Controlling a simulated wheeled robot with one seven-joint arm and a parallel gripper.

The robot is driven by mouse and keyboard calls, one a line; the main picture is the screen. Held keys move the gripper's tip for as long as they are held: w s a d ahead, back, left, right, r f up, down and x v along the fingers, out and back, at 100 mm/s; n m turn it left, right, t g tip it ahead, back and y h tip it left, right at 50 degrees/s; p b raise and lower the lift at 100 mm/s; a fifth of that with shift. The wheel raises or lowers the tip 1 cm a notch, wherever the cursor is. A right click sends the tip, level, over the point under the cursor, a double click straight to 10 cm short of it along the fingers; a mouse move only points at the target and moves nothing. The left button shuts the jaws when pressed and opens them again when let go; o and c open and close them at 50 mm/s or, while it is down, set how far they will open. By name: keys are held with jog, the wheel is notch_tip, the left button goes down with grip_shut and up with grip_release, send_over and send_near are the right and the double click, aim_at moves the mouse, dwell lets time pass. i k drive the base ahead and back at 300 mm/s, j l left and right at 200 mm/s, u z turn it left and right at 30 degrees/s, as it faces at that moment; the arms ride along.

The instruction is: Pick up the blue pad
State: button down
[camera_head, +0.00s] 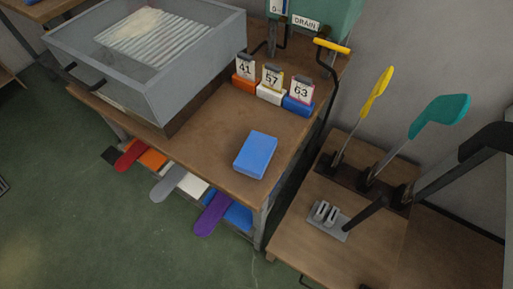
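A blue pad (256,155), shaped like a thick rectangular block, lies flat on the brown wooden bench (205,145) near its front right corner. Nothing touches it from above, and bare wood surrounds it. A second blue block (298,106) stands at the back of the bench under a card marked 63. My gripper does not show in this view.
A grey metal tray (160,100) with a ribbed insert covers the bench's left. Orange (244,86) and white (270,95) blocks with cards stand at the back. Yellow (376,92), teal (437,115) and black (485,145) upright forms stand on the right-hand table (300,245).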

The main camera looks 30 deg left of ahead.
aim_at(252, 159)
jog(key=u, duration=1)
